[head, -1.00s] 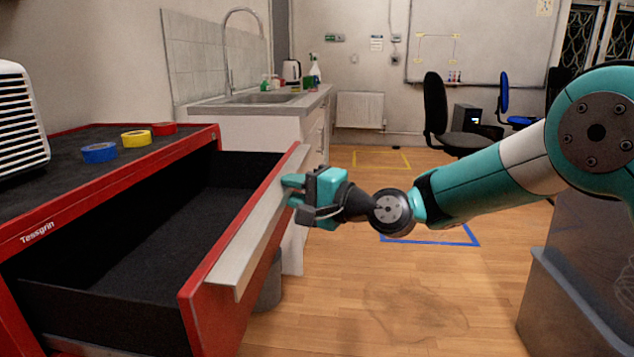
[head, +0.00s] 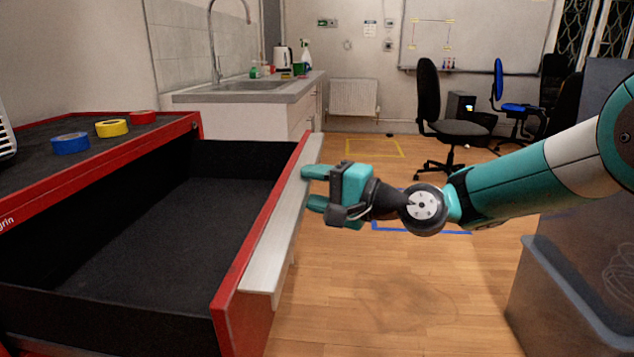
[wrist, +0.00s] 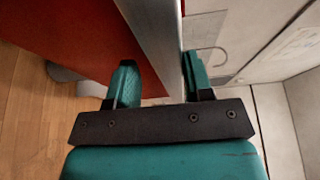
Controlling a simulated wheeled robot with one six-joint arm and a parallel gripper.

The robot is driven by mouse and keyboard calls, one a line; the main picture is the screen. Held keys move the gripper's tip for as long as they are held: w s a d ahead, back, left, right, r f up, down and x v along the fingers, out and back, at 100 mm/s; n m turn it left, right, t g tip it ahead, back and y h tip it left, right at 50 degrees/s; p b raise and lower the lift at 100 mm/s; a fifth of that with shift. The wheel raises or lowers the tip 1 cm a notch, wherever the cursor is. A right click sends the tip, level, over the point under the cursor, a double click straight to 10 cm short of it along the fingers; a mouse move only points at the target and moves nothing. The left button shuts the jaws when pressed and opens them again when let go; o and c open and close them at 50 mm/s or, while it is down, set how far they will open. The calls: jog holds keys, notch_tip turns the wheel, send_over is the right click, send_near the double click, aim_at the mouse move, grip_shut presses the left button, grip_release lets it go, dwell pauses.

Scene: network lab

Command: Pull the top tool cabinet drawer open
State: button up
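The top drawer (head: 150,235) of the red tool cabinet (head: 95,170) stands far out, and its black inside is empty. Its red front (head: 243,310) carries a long pale metal handle strip (head: 272,240) along the top. My gripper (head: 312,188) is at the far part of this strip, with its two teal fingers spread. In the wrist view the strip's edge (wrist: 160,40) runs between the fingers of my gripper (wrist: 160,85). The left finger is apart from the strip; I cannot tell whether the right one touches it.
Blue, yellow and red tape rolls (head: 112,128) lie on the cabinet top. A sink counter (head: 250,95) stands behind the drawer. A grey bin (head: 570,300) is at the right front. Chairs (head: 445,120) stand at the back. The wooden floor (head: 400,290) between drawer and bin is clear.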

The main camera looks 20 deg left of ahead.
jog(key=shift+r, duration=0.25)
jog(key=shift+d, duration=0.1)
jog(key=shift+d, duration=0.35)
jog(key=s+d, duration=0.3)
jog(key=d, duration=1.3)
jog(key=shift+d, duration=0.15)
